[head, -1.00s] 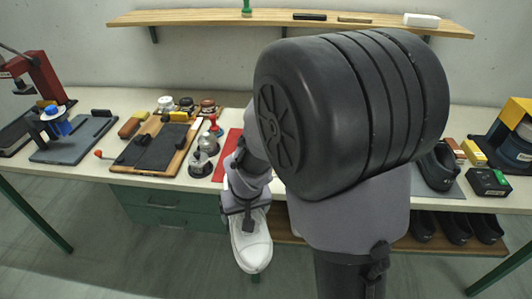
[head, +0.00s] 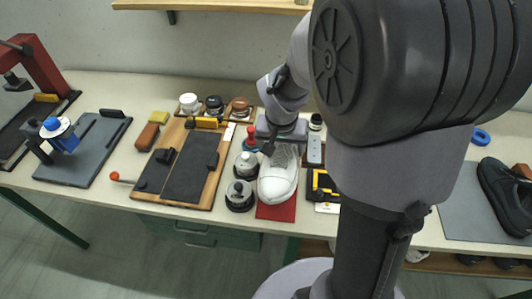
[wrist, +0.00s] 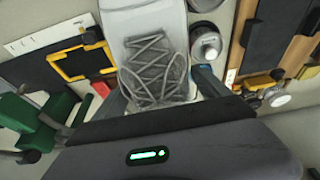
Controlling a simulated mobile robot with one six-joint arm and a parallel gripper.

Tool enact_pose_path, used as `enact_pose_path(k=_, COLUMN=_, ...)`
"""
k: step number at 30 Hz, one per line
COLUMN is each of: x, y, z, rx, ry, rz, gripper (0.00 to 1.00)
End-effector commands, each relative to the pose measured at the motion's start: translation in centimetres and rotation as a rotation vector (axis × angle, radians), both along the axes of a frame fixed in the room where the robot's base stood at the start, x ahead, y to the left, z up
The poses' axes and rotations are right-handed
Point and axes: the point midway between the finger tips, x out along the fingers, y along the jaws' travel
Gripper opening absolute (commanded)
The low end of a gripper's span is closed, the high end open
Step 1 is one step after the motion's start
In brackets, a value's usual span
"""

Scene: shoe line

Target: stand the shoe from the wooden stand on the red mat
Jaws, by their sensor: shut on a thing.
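A white lace-up shoe (head: 278,178) is over the red mat (head: 277,210) in the head view, toe toward the front edge of the table. Only the mat's front strip and a little of its side show; the shoe hides the rest. My gripper (head: 281,132) is shut on the shoe near its ankle end, from above. In the wrist view the shoe (wrist: 152,55) lies between my two fingers, its grey laces facing the camera. I cannot tell whether the sole touches the mat. The wooden stand is not identifiable in view.
Metal-lidded pots (head: 239,195) stand close to the left of the shoe. A black and yellow frame (head: 322,185) lies close to its right. A wooden board with dark pads (head: 213,185) is farther left. A black shoe (head: 505,195) sits on a grey mat at right.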

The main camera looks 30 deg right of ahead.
Motion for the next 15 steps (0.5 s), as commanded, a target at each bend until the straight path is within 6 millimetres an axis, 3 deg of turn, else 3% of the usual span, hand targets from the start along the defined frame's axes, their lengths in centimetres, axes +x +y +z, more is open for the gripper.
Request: enact_pose_path(k=15, x=-0.1, y=0.0, z=-10.0, rx=0.001, ry=0.003, rz=0.001, gripper=0.27)
